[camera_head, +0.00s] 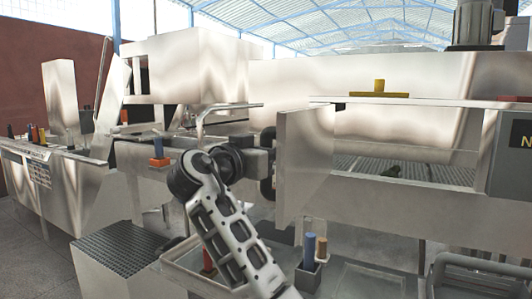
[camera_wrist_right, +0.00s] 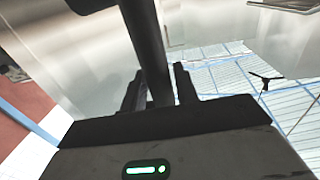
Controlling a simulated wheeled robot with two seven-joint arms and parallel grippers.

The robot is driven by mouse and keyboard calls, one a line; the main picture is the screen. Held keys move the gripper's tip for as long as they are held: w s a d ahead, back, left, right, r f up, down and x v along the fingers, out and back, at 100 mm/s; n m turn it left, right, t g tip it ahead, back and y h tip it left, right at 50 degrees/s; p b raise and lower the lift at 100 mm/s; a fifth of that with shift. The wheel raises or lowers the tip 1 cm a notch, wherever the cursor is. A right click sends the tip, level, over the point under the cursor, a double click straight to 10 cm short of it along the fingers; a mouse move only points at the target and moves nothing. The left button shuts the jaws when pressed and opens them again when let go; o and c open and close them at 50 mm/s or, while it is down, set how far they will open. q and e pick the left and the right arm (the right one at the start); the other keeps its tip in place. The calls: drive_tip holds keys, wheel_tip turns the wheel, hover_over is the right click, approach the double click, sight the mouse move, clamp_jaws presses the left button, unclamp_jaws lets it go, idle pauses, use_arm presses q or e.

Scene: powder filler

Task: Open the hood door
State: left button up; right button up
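The hood's pale metal cover (camera_head: 200,65) stands at the upper left of centre in the head view, with a thin bent metal bar (camera_head: 230,107) at its lower front. A flat metal panel (camera_head: 305,165) stands upright right of centre. My right arm rises from the bottom, and its gripper end (camera_head: 266,160) is beside this panel's left edge; the fingertips are hard to make out there. In the right wrist view a dark handle bar (camera_wrist_right: 146,40) runs between the fingers of my right gripper (camera_wrist_right: 158,85), which appear closed around it. My left gripper is not in view.
A yellow knob (camera_head: 379,86) stands on the right-hand ledge. Blue and brown cylinders (camera_head: 315,248) stand in a small box below the panel. An orange-based blue knob (camera_head: 158,152) is on the left beam. A grated platform (camera_head: 118,247) is at lower left.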

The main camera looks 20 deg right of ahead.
drive_tip(key=shift+s+a, duration=0.1)
drive_tip(key=shift+s+a, duration=0.15)
drive_tip(key=shift+a, duration=0.15)
use_arm(q)
drive_tip(key=b, duration=0.1)
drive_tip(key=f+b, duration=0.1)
drive_tip(key=b, duration=0.1)
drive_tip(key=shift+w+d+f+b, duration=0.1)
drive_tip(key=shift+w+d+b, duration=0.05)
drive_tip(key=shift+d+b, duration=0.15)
use_arm(e)
drive_tip(key=v, duration=1.5)
